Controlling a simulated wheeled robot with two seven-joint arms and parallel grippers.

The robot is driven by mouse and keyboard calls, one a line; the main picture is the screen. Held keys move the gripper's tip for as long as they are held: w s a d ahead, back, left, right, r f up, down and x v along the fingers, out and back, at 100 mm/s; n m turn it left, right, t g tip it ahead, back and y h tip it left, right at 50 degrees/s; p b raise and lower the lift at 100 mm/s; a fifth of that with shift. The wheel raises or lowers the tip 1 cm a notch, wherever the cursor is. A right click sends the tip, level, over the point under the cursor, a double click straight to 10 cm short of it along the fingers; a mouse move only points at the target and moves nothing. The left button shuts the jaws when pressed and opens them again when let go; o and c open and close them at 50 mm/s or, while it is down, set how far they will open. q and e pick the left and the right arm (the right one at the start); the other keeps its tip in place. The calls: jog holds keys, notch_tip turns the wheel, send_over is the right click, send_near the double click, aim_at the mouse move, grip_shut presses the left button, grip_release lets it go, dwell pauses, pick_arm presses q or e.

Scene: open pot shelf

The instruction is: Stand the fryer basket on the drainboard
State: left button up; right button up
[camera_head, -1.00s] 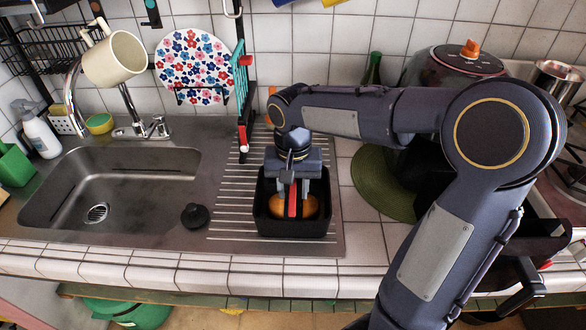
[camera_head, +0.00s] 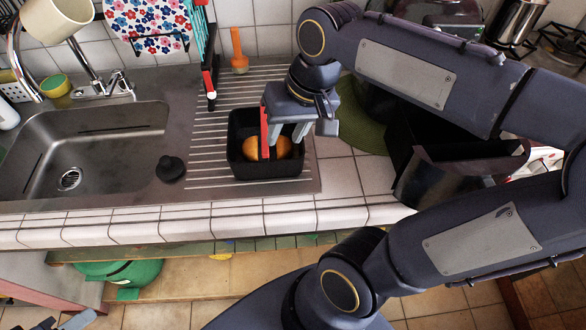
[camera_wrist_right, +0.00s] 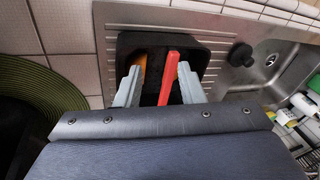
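The black fryer basket (camera_head: 240,165) stands upright on the ribbed drainboard (camera_head: 208,150), with orange food inside. Its red handle (camera_head: 265,125) rises from it. My right gripper (camera_head: 288,135) is open above the basket's right part; in the head view both fingers show right of the handle. In the right wrist view the handle (camera_wrist_right: 169,75) appears between the spread fingers (camera_wrist_right: 160,88), with gaps on both sides. What seems to be a fingertip of my left gripper (camera_head: 77,320) shows at the bottom left corner, mostly cut off.
The sink (camera_head: 85,150) lies left of the drainboard, with a black stopper (camera_head: 171,168) between. A dark open fryer body (camera_head: 430,185) stands right, partly behind my right arm. A green round mat (camera_head: 358,125) lies behind. An orange-handled tool (camera_head: 238,48) stands at the wall.

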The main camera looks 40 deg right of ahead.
jog(key=s+a+f+n+t+y, duration=0.1)
jog(key=s+a+f+n+t, duration=0.1)
jog(key=s+f, duration=0.4)
jog(key=shift+s+a+t+y, duration=0.3)
jog(key=shift+s+a+t, duration=0.2)
jog(key=shift+s+a, duration=0.25)
jog(key=shift+d+r, duration=0.1)
